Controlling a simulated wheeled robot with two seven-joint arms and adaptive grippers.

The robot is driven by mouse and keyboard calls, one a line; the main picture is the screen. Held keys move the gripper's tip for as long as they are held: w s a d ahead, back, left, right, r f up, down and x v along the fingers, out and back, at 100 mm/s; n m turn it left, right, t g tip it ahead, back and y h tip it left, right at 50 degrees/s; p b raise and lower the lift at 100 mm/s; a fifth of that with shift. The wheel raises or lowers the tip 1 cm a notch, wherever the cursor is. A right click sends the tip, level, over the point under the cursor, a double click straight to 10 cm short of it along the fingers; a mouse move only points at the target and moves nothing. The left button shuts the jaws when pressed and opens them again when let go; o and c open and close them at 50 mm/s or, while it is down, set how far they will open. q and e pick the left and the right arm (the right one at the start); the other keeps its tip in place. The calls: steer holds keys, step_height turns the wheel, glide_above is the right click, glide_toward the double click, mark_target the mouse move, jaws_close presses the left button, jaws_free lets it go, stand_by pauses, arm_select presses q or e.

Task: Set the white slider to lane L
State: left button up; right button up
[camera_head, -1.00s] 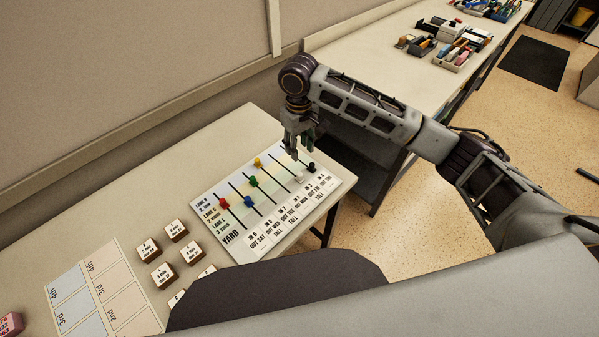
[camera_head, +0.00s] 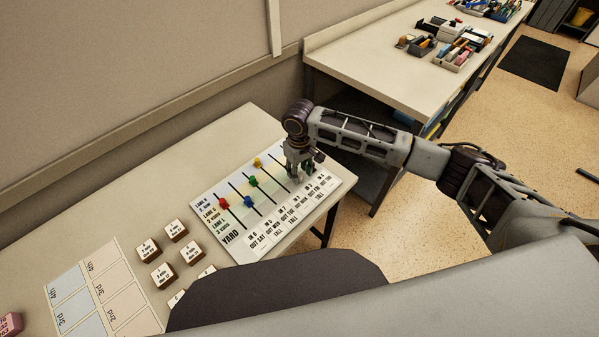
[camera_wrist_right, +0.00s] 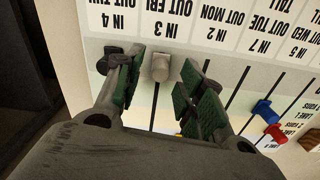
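The yard board (camera_head: 236,237) lies on the table with several sliders in slots. The white slider (camera_wrist_right: 160,68) shows in the right wrist view, near the label end of its slot, beside the labels "IN 3, OUT FRI". My right gripper (camera_wrist_right: 153,85) is open, its green-padded fingers on either side of the white slider with gaps showing. In the head view, my right gripper (camera_head: 298,172) is low over the board's right end and hides the white slider. The red (camera_head: 223,203), blue (camera_head: 249,201), green (camera_head: 253,181) and yellow (camera_head: 257,162) sliders stand to its left. My left gripper is not in view.
Several lettered blocks (camera_head: 163,275) and a marked mat (camera_head: 105,291) lie to the left on the table. The wall runs behind the table. A second bench (camera_head: 400,75) with trays stands at the back right.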

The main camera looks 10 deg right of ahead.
steer(key=shift+f, duration=0.45)
steer(key=shift+c, duration=0.5)
jaws_close()
